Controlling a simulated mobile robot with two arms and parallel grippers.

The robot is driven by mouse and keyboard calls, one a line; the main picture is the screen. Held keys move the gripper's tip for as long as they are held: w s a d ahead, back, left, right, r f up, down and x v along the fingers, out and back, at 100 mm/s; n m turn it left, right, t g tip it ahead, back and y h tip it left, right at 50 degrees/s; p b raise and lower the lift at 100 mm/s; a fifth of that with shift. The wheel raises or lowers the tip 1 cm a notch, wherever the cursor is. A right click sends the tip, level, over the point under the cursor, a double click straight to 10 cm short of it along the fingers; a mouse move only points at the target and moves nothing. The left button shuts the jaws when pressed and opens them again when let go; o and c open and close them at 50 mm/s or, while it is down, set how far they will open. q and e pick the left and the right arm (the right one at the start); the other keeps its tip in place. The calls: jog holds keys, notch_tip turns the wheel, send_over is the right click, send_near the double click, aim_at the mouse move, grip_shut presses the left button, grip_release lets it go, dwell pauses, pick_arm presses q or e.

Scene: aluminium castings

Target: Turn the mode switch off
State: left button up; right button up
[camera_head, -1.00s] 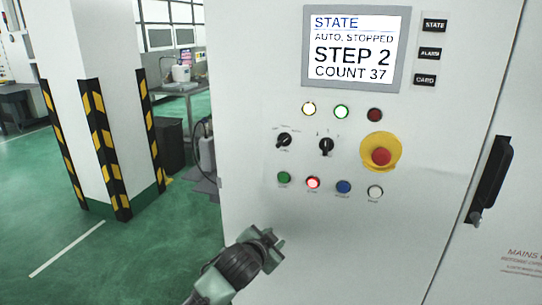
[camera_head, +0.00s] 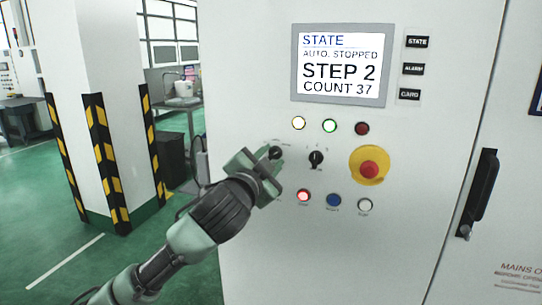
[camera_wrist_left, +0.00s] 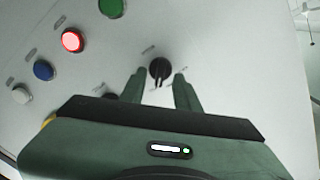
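Two black rotary switches sit on the white cabinet panel, their labels too small to read. The left rotary switch (camera_head: 275,152) is close to my left gripper (camera_head: 268,170), which partly overlaps it. In the left wrist view that switch (camera_wrist_left: 160,69) shows between the tips of my two open fingers (camera_wrist_left: 159,75), with a gap on either side. Contact cannot be told. The right rotary switch (camera_head: 316,158) is clear of the gripper in the head view. The display (camera_head: 341,64) reads AUTO, STOPPED, STEP 2, COUNT 37. My right gripper is not in view.
The red emergency button (camera_head: 369,170) on its yellow base is at the right. A lit red button (camera_head: 303,195), a blue button (camera_head: 334,200) and a white button (camera_head: 365,205) lie below. The green button (camera_wrist_left: 112,7) shows in the wrist view. A black door handle (camera_head: 481,190) protrudes farther right.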

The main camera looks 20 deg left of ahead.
pick_arm(q)
jog(key=shift+w, duration=0.45)
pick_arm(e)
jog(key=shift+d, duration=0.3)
pick_arm(q)
grip_shut()
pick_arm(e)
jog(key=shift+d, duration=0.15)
